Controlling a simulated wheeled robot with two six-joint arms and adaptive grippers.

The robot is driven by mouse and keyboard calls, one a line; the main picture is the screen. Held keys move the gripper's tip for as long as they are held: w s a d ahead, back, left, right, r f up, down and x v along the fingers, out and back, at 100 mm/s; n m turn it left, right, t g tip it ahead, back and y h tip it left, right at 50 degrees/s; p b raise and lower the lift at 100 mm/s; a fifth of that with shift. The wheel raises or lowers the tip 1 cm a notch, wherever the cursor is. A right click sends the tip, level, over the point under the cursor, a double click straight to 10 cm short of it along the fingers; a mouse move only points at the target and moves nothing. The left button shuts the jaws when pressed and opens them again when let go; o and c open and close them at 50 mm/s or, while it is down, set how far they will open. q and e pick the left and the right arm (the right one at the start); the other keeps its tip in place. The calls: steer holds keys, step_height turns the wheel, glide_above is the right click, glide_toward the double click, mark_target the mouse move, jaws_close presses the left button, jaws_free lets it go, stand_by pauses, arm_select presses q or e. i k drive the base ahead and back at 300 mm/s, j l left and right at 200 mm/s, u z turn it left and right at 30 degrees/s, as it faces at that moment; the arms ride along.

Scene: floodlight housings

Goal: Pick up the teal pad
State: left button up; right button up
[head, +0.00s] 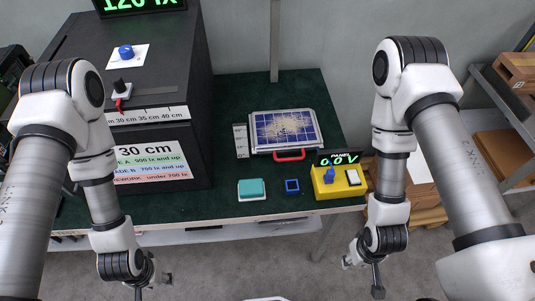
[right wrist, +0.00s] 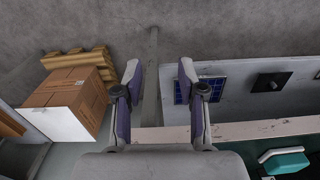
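The teal pad (head: 252,187) lies on a white base near the front edge of the dark green table (head: 228,98), left of a small blue square frame (head: 292,186). It also shows in the right wrist view (right wrist: 286,161) at the lower right corner. My right gripper (right wrist: 159,66) is open and empty, in front of the table's front edge, to the right of the pad and apart from it. My left gripper (head: 145,287) hangs at the bottom of the head view, left of the pad and partly cut off; its opening cannot be made out.
A solar panel (head: 285,131) with a red handle (head: 289,155) lies behind the pad. A yellow meter box (head: 338,182) reading 0.0 V stands right of the blue frame. A large black housing (head: 180,88) fills the table's left.

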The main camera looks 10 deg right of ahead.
mark_target(249, 189)
steer(key=j, duration=0.95)
steer(key=k+j+z, duration=0.15)
steer(key=j, duration=0.8)
